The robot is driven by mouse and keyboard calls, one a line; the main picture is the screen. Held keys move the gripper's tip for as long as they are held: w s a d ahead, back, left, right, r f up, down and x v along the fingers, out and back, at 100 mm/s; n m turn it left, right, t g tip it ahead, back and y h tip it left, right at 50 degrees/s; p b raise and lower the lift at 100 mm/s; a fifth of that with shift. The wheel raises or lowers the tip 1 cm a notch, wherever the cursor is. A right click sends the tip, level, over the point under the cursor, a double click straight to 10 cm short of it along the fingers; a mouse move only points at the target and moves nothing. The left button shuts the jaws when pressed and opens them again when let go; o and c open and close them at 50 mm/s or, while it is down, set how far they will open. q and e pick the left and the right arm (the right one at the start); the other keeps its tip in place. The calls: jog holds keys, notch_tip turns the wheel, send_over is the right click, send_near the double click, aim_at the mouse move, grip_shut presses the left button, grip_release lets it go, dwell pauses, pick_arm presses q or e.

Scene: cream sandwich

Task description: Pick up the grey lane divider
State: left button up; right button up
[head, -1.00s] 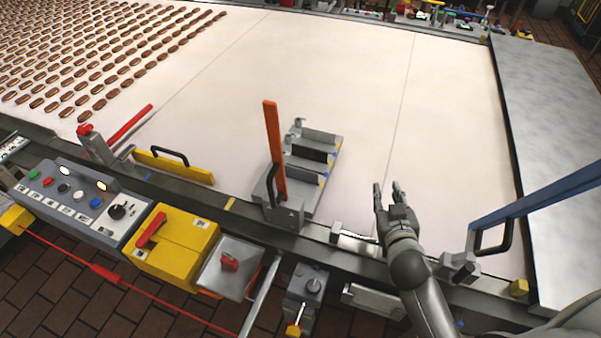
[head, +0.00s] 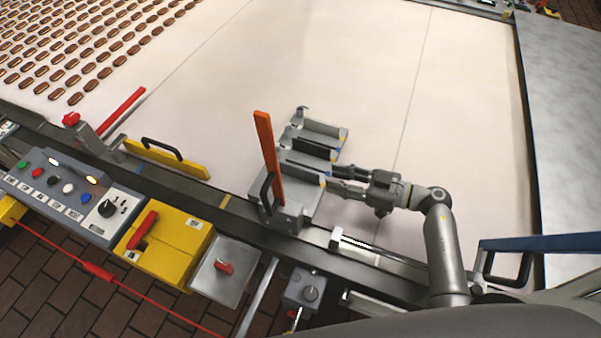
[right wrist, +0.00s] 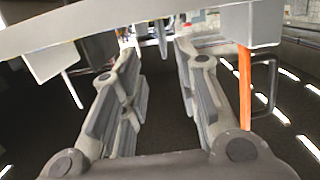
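A small grey rack (head: 300,207) at the belt's near edge holds three short bars side by side. The nearest bar (head: 303,168) is grey with a yellow mark at its right end. The middle bar (head: 309,146) is dark with a blue mark, and the far bar (head: 322,127) is grey. Which one is the grey lane divider I cannot tell for sure. My right gripper (head: 337,178) points left at the rack's right side, its fingers apart near the nearest bar's end; contact is unclear. The right wrist view shows the open fingers (right wrist: 157,58) below a pale grey edge. My left gripper is not in view.
A yellow bar (head: 170,159), a red bar (head: 124,112) and a control panel (head: 72,190) lie further left.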

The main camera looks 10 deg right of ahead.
aim_at(299, 171)
jog(key=b+x, duration=0.1)
jog(key=x, duration=0.1)
jog(key=b+x, duration=0.1)
jog(key=x, duration=0.1)
jog(key=shift+a+f, duration=0.15)
jog(key=shift+a, duration=0.35)
jog(key=b+x, duration=0.3)
jog(key=x, duration=0.2)
jog(key=shift+w+a+f+b, duration=0.1)
jog(key=shift+a+b, duration=0.1)
jog(key=shift+b, duration=0.1)
jog(key=shift+w+a, duration=0.15)
jog(key=shift+c, duration=0.6)
grip_shut()
